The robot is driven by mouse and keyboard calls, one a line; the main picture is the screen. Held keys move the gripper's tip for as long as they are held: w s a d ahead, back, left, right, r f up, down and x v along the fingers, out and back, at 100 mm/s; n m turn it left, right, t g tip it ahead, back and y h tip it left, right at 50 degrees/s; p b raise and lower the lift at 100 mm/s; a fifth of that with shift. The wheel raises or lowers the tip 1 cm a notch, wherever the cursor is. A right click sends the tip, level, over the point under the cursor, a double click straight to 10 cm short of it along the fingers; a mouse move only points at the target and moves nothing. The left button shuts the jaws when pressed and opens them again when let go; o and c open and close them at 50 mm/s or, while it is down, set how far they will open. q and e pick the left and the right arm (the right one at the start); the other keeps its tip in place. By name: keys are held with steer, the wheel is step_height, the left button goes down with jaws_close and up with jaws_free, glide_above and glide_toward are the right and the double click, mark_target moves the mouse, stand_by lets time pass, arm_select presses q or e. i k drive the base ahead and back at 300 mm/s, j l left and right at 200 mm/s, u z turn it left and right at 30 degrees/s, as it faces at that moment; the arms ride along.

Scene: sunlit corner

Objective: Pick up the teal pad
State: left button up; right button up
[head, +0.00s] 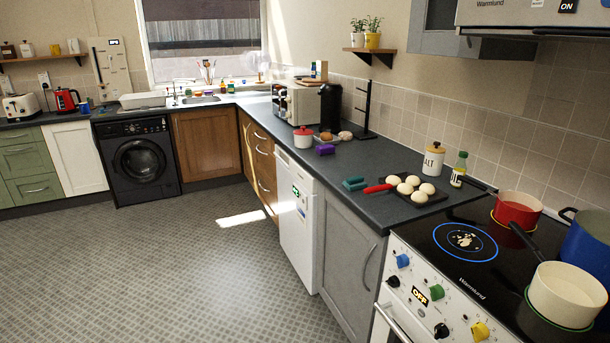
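The teal pad (354,186) lies on the dark worktop (345,215), near its front edge, above the grey cupboard and left of a dark tray. It looks like a small, rounded block with a second teal part at its top; I cannot tell whether this is one piece or two. A red handle-like thing (378,188) lies just to its right, close to it. Neither of my grippers shows in the head view.
A dark tray (428,200) with several pale buns is right of the pad. A purple block (325,149) and a red-and-white pot (303,138) stand farther back. The hob (470,270) with pans is at right. Floor (190,270) is clear at left.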

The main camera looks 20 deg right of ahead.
mark_target(352, 184)
steer(key=i+j, duration=0.1)
steer(key=i, duration=0.55)
steer(key=i+j, duration=0.1)
steer(key=i, duration=0.6)
steer(key=i+z, duration=0.25)
steer(key=z, duration=0.15)
steer(key=i+j+z, duration=0.1)
steer(key=i+z, duration=0.3)
steer(key=i+j+z, duration=0.1)
steer(key=z, duration=0.35)
steer(key=i+j+z, duration=0.2)
steer(key=z, duration=0.25)
steer(key=i+j+z, duration=0.4)
